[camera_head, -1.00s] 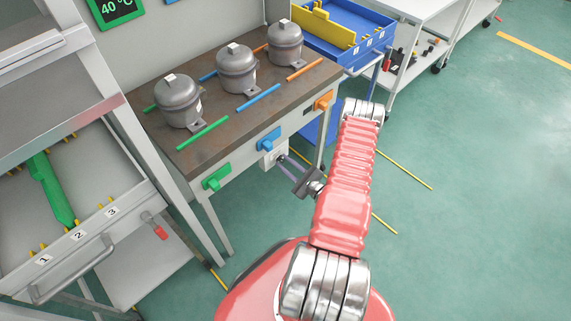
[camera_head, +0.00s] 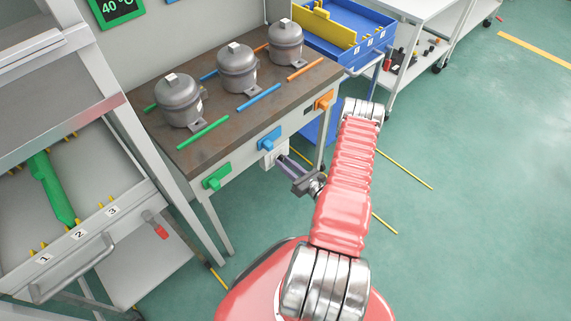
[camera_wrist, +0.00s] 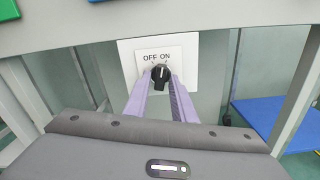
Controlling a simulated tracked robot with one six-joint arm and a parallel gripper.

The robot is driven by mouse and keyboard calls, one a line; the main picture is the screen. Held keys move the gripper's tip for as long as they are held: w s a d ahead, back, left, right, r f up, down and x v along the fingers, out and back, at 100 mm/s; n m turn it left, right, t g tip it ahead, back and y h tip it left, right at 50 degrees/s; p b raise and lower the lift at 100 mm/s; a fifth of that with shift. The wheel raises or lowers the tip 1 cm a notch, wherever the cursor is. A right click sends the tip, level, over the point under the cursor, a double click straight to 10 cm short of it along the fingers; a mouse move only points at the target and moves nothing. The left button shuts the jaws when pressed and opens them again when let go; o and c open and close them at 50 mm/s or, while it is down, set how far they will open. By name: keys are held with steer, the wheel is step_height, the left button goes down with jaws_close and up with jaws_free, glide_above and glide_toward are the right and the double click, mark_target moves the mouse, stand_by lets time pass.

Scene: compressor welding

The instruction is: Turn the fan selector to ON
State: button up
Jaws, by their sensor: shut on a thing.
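The fan selector (camera_wrist: 160,74) is a black knob on a white plate (camera_wrist: 186,53) marked OFF and ON in the wrist view. Its pale pointer line stands close to upright, between the two words or slightly toward ON; I cannot tell its exact setting. My gripper (camera_wrist: 160,86) has its two pale purple fingers on either side of the knob, shut on it. In the head view my gripper (camera_head: 282,160) reaches the white box (camera_head: 272,156) under the bench's front edge; the knob is hidden there.
The bench (camera_head: 236,110) bears several grey compressors (camera_head: 236,68) and coloured rods. A bench leg stands right of the selector. Green floor is clear to the right.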

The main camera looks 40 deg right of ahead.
steer(key=shift+s+a+f+m, duration=0.1)
steer(key=shift+m, duration=1.4)
steer(key=o, duration=0.8)
steer(key=shift+s, duration=0.1)
steer(key=s, duration=1.3)
steer(key=shift+s+d, duration=0.2)
steer(key=shift+s, duration=0.1)
